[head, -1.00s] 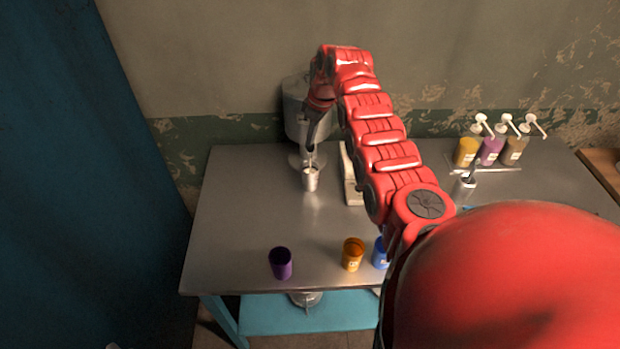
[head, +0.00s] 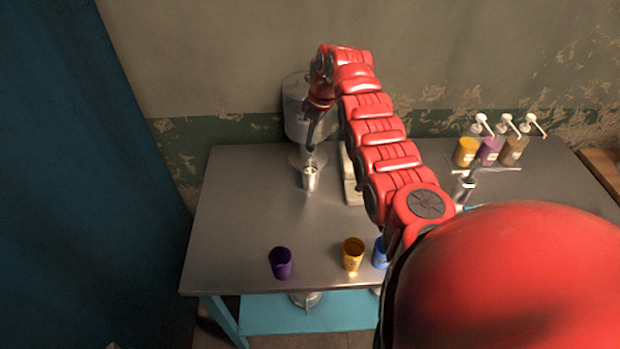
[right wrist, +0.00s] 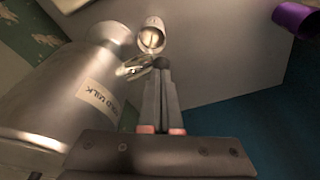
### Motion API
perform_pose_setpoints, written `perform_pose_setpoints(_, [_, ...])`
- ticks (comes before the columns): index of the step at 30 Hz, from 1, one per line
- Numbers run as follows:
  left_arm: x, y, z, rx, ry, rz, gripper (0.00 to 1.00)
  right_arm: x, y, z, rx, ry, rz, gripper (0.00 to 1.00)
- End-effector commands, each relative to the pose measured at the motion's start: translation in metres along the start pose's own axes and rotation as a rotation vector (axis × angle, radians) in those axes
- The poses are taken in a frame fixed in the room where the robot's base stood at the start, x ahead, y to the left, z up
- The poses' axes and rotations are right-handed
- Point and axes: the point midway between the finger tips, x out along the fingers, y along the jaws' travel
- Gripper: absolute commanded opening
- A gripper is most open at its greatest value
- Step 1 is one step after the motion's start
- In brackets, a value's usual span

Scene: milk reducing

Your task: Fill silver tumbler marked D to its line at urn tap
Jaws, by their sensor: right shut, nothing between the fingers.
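A silver tumbler (head: 310,178) stands upright on the table in front of the silver urn (head: 298,112), by its tap. No letter D is readable on it. In the right wrist view the tumbler (right wrist: 151,39) is seen from above; its inside shows pale and brownish tones, and I cannot tell the level or the line. The urn (right wrist: 60,85) carries a partly readable label ending in "LD MILK". My right gripper (right wrist: 161,64) is shut and empty, its tips at the tap (right wrist: 134,68), beside the tumbler's rim. My left gripper is not in view.
A purple cup (head: 281,263), an orange cup (head: 352,254) and a partly hidden blue cup (head: 380,254) stand near the front edge. Yellow (head: 466,152), purple (head: 489,151) and grey-brown (head: 513,150) pump bottles stand at the back right. The table's left part is clear.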

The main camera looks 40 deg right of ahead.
Motion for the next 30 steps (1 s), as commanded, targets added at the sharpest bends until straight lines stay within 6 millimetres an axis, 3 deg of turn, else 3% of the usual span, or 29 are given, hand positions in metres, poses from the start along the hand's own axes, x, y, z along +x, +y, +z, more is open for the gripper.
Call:
perform_pose_setpoints(17, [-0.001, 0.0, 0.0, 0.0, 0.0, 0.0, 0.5, -0.003, 0.0, -0.001, 0.0, 0.0, 0.0, 0.0])
perform_pose_setpoints(30, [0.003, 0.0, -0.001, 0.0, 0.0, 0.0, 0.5, -0.067, 0.0, -0.014, -0.001, 0.001, 0.002, 0.0])
